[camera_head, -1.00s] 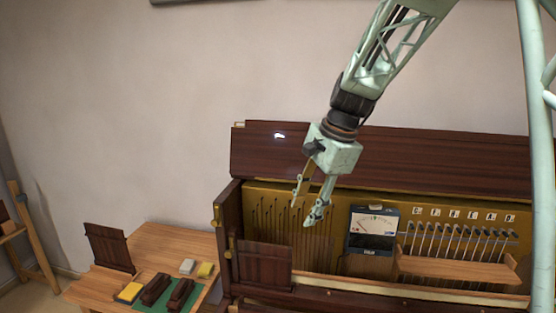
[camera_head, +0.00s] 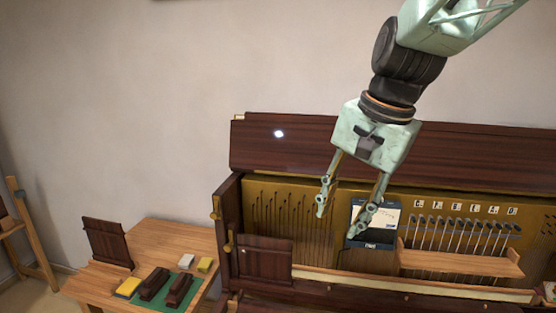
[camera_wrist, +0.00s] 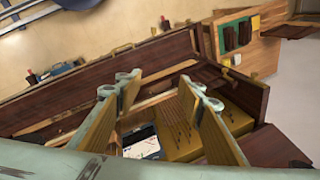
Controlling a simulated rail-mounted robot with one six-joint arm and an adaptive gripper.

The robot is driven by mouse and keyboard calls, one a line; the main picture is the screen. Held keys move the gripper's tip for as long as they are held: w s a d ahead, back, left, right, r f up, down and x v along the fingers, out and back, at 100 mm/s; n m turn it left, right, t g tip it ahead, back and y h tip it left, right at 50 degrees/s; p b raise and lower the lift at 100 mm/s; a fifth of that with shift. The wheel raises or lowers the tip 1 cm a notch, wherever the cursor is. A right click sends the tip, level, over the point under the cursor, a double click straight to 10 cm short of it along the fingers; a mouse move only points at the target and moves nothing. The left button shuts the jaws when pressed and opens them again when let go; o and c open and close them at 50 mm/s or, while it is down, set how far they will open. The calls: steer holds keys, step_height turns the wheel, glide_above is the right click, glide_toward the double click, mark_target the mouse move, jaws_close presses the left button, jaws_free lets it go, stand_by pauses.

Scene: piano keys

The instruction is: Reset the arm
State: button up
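My gripper (camera_head: 342,213) hangs over the open piano case (camera_head: 228,200) in the head view, its two fingers spread apart with nothing visible between them. The arm comes down from the upper right. In the wrist view my gripper (camera_wrist: 165,95) also shows its fingers apart, above the inside of the case. A dark box with a white dial face (camera_head: 377,217) stands in the case, just behind and below the right finger, which partly covers it. Part of the dial box (camera_wrist: 142,143) shows between the fingers in the wrist view.
A wooden shelf (camera_head: 460,262) with a row of hammers and letter cards stands in the case at right. At left a wooden table (camera_head: 205,238) carries a green mat (camera_head: 163,305), dark blocks, yellow and pale blocks and an upright dark panel (camera_head: 107,243). The wall space above is free.

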steer(key=s+d+f+n+b, duration=0.1)
steer(key=s+d+n, duration=0.1)
steer(key=s, duration=0.7)
steer(key=s+d+f+n+t+h+b, duration=0.1)
steer(key=s+d+f+n+b, duration=0.1)
steer(key=s, duration=0.7)
steer(key=s+d+f+n+h+b, duration=0.1)
steer(key=s+d+f+n+b, duration=0.1)
steer(key=s, duration=0.7)
steer(key=shift+s+d+f+n, duration=0.2)
steer(key=shift+s+d+n, duration=0.1)
steer(key=shift+d+n, duration=0.65)
steer(key=shift+w+d+r, duration=0.1)
steer(key=shift+w, duration=0.05)
steer(key=shift+c, duration=0.8)
